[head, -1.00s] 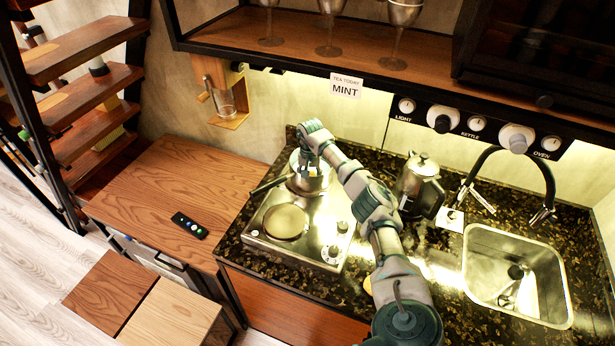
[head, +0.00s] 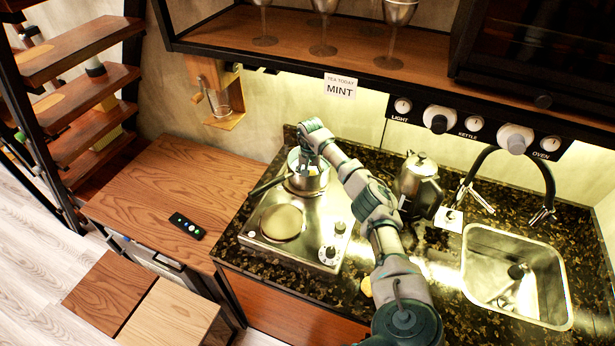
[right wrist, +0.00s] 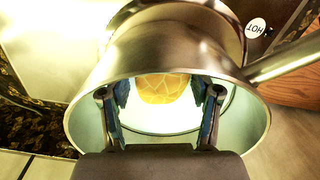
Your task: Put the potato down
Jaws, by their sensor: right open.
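The potato (right wrist: 165,88) is a yellow-brown lump with a pattern of pale lines on it, inside the steel pot (right wrist: 180,50) in the right wrist view. My right gripper (right wrist: 160,95) reaches into the pot with its fingers open, one on each side of the potato. A gap shows beside each finger. In the head view the pot (head: 312,181) stands at the back of the steel hob, and my right gripper (head: 306,160) points down into it. The potato is hidden there. My left gripper is not in view.
The hob (head: 262,243) has a bare front plate. A kettle (head: 418,185) and a sink (head: 515,275) lie to the right. A small yellow thing (head: 366,287) shows beside my arm. A wooden side table (head: 165,180) holds a dark remote (head: 187,226).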

